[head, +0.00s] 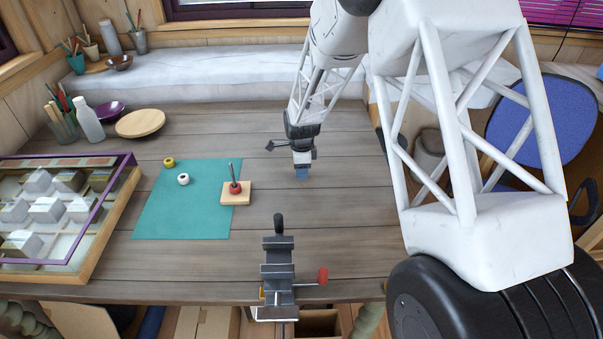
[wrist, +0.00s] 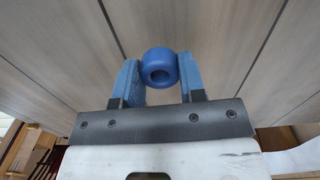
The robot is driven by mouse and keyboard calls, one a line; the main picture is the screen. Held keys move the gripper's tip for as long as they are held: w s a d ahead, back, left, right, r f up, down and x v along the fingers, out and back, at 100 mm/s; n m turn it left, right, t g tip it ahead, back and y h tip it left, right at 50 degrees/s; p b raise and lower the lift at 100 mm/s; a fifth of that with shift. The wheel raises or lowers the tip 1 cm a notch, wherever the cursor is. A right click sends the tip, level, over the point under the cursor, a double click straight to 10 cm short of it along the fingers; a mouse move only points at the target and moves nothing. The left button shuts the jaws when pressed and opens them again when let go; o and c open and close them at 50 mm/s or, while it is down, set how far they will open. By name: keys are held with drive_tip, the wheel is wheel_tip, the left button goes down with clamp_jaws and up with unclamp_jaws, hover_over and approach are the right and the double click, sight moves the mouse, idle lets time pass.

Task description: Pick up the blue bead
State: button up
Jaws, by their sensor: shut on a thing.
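The blue bead (wrist: 158,66) is a thick round ring with a dark hole, seen in the wrist view between the two blue fingers of my gripper (wrist: 161,80). The fingers are shut on it, one at each side, and the bead sticks out past their tips. In the head view my gripper (head: 302,174) points down over the bare wood right of the teal mat. The bead cannot be made out there. I cannot tell whether the bead touches the table.
On the teal mat (head: 160,218) lie a yellow bead (head: 169,162) and a white bead (head: 183,179). A wooden block (head: 243,186) with an upright peg bears a red bead (head: 235,188). A vise (head: 279,270) stands at the table's front edge; a glass-topped case (head: 120,215) is at left.

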drive_tip(key=shift+r, duration=0.75)
drive_tip(key=s+d, duration=0.1)
drive_tip(key=s, duration=0.4)
drive_tip(key=s+d+r, duration=0.1)
drive_tip(key=s, duration=0.4)
drive_tip(key=s+d, duration=0.1)
drive_tip(key=s, duration=0.4)
drive_tip(key=shift+s+d+r, duration=0.1)
drive_tip(key=shift+s+r, duration=0.05)
drive_tip(key=shift+s, duration=0.2)
drive_tip(key=w+a+r, duration=0.3)
drive_tip(key=a+r, duration=0.1)
drive_tip(key=a, duration=0.4)
drive_tip(key=w+a+r, duration=0.3)
drive_tip(key=a+r, duration=0.2)
drive_tip(key=a, duration=0.3)
drive_tip(key=w+a+r, duration=0.3)
drive_tip(key=a+r, duration=0.2)
drive_tip(key=a, duration=0.3)
drive_tip(key=shift+a, duration=0.2)
drive_tip(key=shift+f, duration=0.2)
drive_tip(key=shift+f, duration=3.6)
